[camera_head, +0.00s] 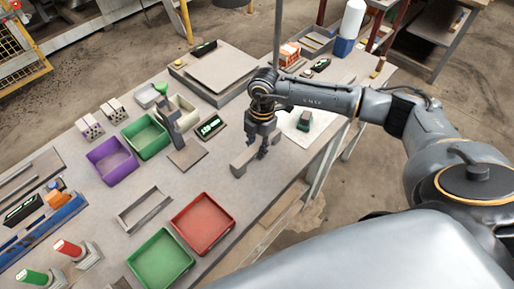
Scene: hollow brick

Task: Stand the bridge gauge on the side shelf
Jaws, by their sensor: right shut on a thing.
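The grey block that looks like the bridge gauge (241,164) is at the front edge of the workbench, in the middle of the head view. My right gripper (262,152) points down over it, shut on it. The fingers hide part of the block, and I cannot tell whether its underside touches the bench. I cannot tell for sure which surface is the side shelf; a separate brown-topped stand (447,24) is at the top right. My left gripper is not in view.
The workbench (105,195) holds a purple bin (112,160), green bins (160,260), a red bin (203,222) and an empty grey frame (145,210). A raised grey slab (222,70) lies at the back.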

